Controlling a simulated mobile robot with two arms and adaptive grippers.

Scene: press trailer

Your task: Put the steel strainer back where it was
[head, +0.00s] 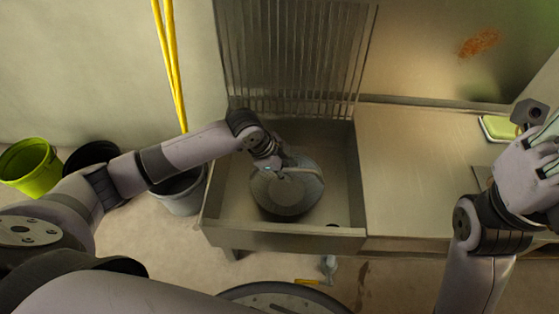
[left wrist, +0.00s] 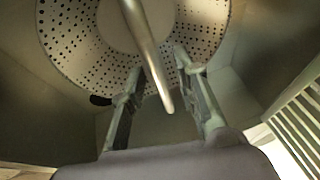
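The steel strainer (head: 287,195) is a round grey bowl inside the sink basin (head: 343,205) in the head view. In the left wrist view its perforated rim (left wrist: 75,55) and a bar-like handle (left wrist: 147,45) show close up. My left gripper (head: 277,163) reaches over the strainer's far side. In the left wrist view the fingers (left wrist: 160,65) stand apart, one on each side of the handle, with a visible gap on the right. My right gripper (head: 550,150) is over the counter at the right edge, partly cut off, with its fingertips out of view.
A ribbed metal drainboard (head: 292,55) rises behind the basin. A steel counter (head: 415,165) lies to its right, with a green-yellow sponge (head: 498,128) in a tray. Buckets, one lime green (head: 28,165) and one grey (head: 182,192), stand on the floor at left. Yellow poles (head: 170,65) lean nearby.

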